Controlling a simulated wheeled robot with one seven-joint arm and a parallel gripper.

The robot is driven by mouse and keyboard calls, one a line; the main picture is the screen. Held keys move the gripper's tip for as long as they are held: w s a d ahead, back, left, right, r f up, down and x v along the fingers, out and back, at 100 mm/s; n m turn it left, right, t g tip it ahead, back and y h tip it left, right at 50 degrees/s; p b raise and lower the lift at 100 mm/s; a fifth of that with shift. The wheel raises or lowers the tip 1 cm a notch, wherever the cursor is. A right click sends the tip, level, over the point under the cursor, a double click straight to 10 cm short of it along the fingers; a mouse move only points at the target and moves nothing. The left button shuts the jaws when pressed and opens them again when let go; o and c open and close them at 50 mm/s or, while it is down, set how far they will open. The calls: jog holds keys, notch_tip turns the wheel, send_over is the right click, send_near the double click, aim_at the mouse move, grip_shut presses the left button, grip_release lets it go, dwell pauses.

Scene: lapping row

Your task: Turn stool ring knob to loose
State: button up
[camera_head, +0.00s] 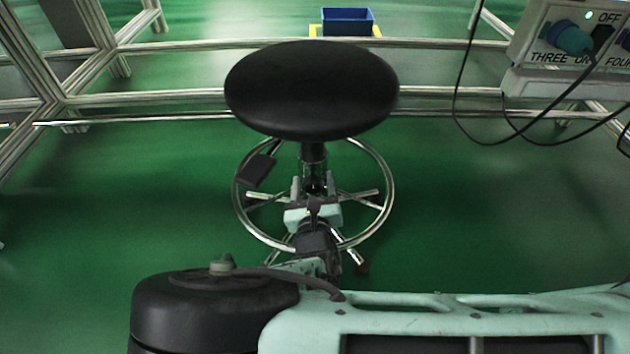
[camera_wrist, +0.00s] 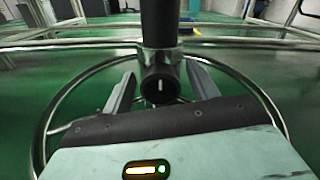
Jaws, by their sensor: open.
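The stool (camera_head: 312,88) has a round black seat on a dark column, with a chrome foot ring (camera_head: 388,190) around the column below. In the wrist view the ring knob (camera_wrist: 161,86) is a round black knob with a white mark that stands about upright, at the front of the column (camera_wrist: 160,25). My gripper (camera_wrist: 162,80) is open, with one finger on each side of the knob. Gaps show between the fingers and the knob. In the head view my gripper (camera_head: 312,188) is at the column inside the ring, and the knob is hard to make out there.
Metal frame rails (camera_head: 160,98) run behind the stool. A blue bin (camera_head: 347,21) is on the floor beyond them. A grey box (camera_head: 570,40) with labelled sockets and hanging black cables is at upper right. A dark pedal-like plate (camera_head: 256,170) is at the ring's left. Green floor is clear on both sides.

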jog(key=c, duration=1)
